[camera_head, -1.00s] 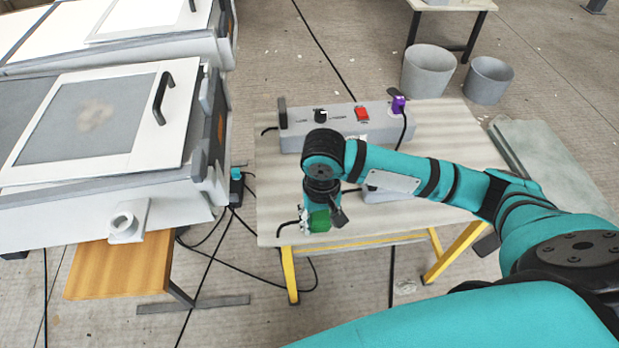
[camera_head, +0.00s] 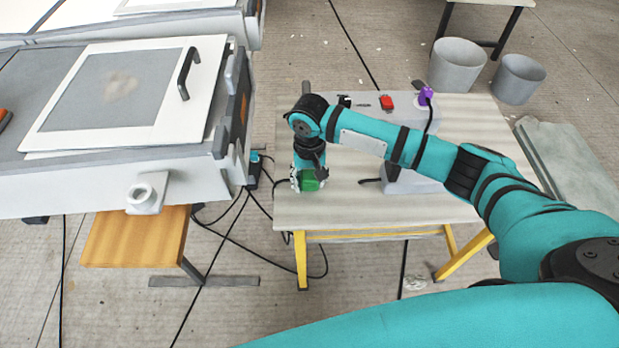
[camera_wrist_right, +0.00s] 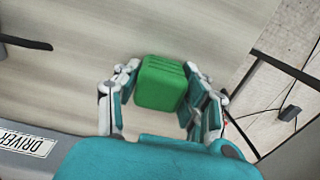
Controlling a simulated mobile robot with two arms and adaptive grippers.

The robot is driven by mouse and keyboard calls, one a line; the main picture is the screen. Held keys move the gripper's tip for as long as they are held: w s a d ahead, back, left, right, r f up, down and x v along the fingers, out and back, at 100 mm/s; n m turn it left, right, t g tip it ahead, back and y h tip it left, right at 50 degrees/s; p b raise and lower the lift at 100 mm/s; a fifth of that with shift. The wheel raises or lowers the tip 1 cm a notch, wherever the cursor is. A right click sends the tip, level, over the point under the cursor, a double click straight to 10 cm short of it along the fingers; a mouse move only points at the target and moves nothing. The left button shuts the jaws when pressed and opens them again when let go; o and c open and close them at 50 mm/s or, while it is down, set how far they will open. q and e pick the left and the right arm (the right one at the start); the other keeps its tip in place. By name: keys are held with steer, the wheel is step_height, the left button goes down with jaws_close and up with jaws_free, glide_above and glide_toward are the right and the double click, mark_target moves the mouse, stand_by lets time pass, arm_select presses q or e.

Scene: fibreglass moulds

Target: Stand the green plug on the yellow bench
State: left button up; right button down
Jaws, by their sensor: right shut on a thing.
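The green plug (camera_head: 309,183) is a small block with rounded edges, held over the left part of the yellow bench (camera_head: 345,212), which has a pale wood-grain top and yellow legs. My right gripper (camera_head: 308,178) is shut on the plug. In the right wrist view the plug (camera_wrist_right: 161,84) sits between the two fingers of the gripper (camera_wrist_right: 163,78), with the bench top behind it. I cannot tell whether the plug touches the bench top. My left gripper is not in view.
A grey box with a red switch (camera_head: 387,102) and a purple plug (camera_head: 427,95) stands at the bench's back. A smaller grey box (camera_head: 412,182), labelled DRIVER in the wrist view (camera_wrist_right: 22,142), is right of the gripper. A large machine (camera_head: 110,180) stands left. Black cables cross the floor.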

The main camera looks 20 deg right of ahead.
mark_target(309, 175)
steer(key=c, duration=0.7)
jaws_free()
steer(key=shift+c, duration=0.2)
step_height(309, 175, up, 12)
steer(key=shift+p, duration=0.4)
steer(key=shift+r, duration=0.1)
